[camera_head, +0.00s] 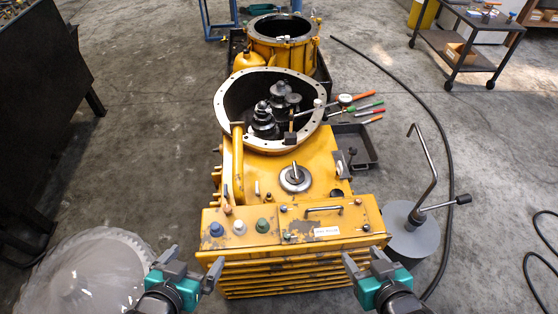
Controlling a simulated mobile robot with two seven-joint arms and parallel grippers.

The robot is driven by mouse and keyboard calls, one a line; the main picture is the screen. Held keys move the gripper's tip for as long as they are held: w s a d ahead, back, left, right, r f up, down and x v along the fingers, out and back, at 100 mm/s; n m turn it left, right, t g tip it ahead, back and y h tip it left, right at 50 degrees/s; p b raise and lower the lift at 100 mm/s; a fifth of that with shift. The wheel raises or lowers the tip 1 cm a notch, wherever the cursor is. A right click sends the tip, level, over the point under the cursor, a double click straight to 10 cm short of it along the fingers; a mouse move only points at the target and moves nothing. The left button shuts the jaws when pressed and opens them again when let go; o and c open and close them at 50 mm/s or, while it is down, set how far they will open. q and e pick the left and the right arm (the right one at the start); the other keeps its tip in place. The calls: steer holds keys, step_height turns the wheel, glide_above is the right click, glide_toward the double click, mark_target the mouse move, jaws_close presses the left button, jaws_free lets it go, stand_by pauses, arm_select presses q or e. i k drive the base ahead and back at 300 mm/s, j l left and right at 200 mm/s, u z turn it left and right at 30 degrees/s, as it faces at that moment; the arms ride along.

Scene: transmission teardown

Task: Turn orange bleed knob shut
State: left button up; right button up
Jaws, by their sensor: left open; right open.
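A yellow transmission housing (290,170) stands on the floor in the middle, with a lower yellow box (330,218) at its front. Blue (216,229), white (239,227) and green (262,225) knobs sit on the box's top at the left. A small orange-brown piece (227,208) stands just behind them; I cannot tell for certain whether it is the orange bleed knob or which way it is turned. My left gripper (193,267) is open and empty at the box's front left corner. My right gripper (361,260) is open and empty at its front right.
A grey can (412,238) with a bent crank rod stands at the right, near a black hose (451,150). A dark tray (359,143) and several tools lie beside the housing. A plastic-covered round part (85,275) lies at the left. A metal handle (323,209) rises from the box.

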mark_target(228, 208)
steer(key=i+l, duration=0.15)
steer(key=i+l+u, duration=0.1)
steer(key=u, duration=0.3)
steer(key=l+u, duration=0.2)
steer(key=u, duration=1.2)
